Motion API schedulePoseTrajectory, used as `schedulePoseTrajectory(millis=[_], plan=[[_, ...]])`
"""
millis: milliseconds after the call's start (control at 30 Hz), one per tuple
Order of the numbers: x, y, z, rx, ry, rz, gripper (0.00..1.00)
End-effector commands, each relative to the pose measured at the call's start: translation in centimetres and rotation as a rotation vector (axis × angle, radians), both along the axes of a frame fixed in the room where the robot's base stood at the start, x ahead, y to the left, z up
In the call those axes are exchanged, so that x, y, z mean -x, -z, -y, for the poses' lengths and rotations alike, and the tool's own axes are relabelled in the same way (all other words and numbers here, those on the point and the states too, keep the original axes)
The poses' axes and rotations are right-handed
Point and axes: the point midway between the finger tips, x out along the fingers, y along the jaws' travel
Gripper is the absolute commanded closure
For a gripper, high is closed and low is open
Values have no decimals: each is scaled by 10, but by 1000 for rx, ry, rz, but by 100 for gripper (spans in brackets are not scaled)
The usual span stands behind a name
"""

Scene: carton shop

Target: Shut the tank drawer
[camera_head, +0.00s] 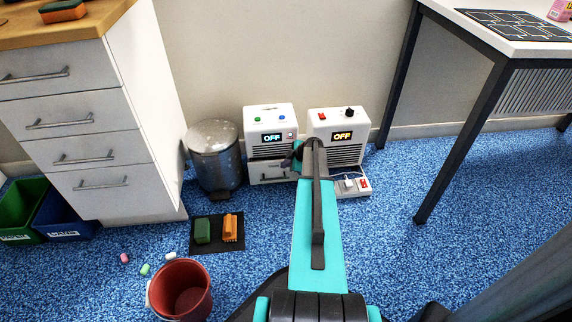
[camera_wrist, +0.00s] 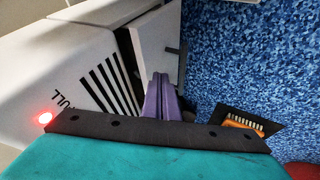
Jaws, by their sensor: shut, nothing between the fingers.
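The tank drawer (camera_head: 268,170) is the low front with a dark bar handle on the left white appliance (camera_head: 270,125), whose display reads OFF. In the wrist view the drawer front (camera_wrist: 152,38) stands out a little from the vented body, with a dark gap behind it. A red light (camera_wrist: 45,118) glows beside the word FULL. My gripper (camera_wrist: 160,80) is shut and empty, its purple fingers at the drawer front. I cannot tell whether they touch it. In the head view my arm hides part of the appliance's right side.
A metal bin (camera_head: 214,155) stands left. A dark mat (camera_head: 217,246) with sponge and brush and a red bucket (camera_head: 180,290) are nearer.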

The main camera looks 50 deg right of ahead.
Motion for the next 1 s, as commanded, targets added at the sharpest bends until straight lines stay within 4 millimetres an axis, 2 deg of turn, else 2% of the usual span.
schedulePoseTrajectory(millis=[367,400,800,1000], plan=[[16,0,-22,0,-2,0,100],[19,-10,-21,1,-2,1,100],[54,-58,-22,0,-2,0,100],[68,-74,-22,0,-4,0,100]])
